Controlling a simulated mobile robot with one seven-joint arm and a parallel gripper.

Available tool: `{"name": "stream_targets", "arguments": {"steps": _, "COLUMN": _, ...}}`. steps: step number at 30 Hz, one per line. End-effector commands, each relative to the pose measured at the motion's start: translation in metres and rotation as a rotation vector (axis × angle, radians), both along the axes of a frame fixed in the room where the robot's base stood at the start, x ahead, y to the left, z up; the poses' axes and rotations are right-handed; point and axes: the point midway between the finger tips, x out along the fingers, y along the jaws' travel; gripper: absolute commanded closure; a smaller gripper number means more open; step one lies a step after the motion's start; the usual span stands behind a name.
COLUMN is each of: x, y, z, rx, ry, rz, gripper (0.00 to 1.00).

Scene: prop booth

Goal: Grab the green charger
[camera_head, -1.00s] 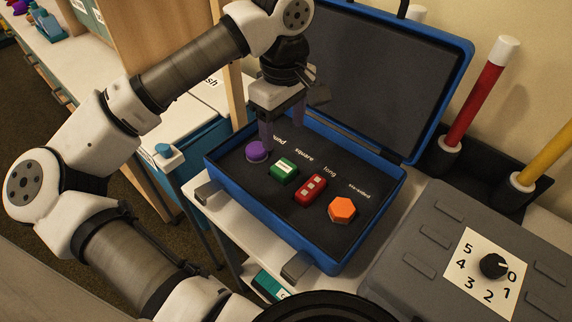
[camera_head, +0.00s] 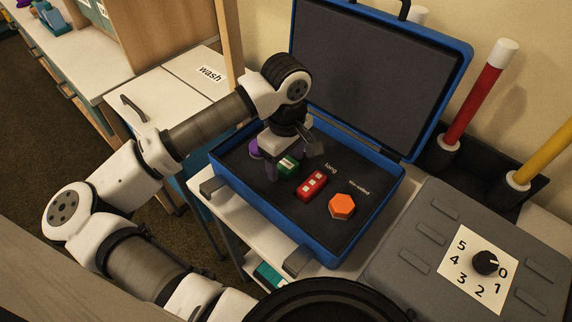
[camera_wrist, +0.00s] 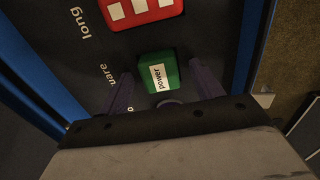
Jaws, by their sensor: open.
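The green charger (camera_head: 288,165) is a small green block with a white label, lying in the open blue case (camera_head: 318,253). In the wrist view the green charger (camera_wrist: 158,73) shows its "power" label and lies just beyond and between the two purple fingers. My gripper (camera_wrist: 163,88) is open, with one finger on each side of the charger and nothing held. In the head view my gripper (camera_head: 271,172) is low over the case and partly covers the charger. I cannot tell whether the fingers touch it.
A red block (camera_head: 312,185) lies right of the charger, and an orange hexagon (camera_head: 342,206) farther right. A purple round piece (camera_head: 255,150) is on the left, partly hidden. The raised case lid (camera_head: 370,75) stands behind. A grey dial panel (camera_head: 440,235) is at the right.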

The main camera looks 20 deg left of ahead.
Motion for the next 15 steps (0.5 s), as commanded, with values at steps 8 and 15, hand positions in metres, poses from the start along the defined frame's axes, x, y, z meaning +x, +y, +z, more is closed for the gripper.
{"name": "stream_targets", "arguments": {"steps": 8, "x": 0.0000, "y": 0.0000, "z": 0.0003, "rx": 0.000, "ry": 0.000, "rz": 0.000, "gripper": 0.61}}
{"name": "stream_targets", "arguments": {"steps": 15, "x": 0.0001, "y": 0.0001, "z": 0.0006, "rx": 0.000, "ry": 0.000, "rz": 0.000, "gripper": 0.85}}
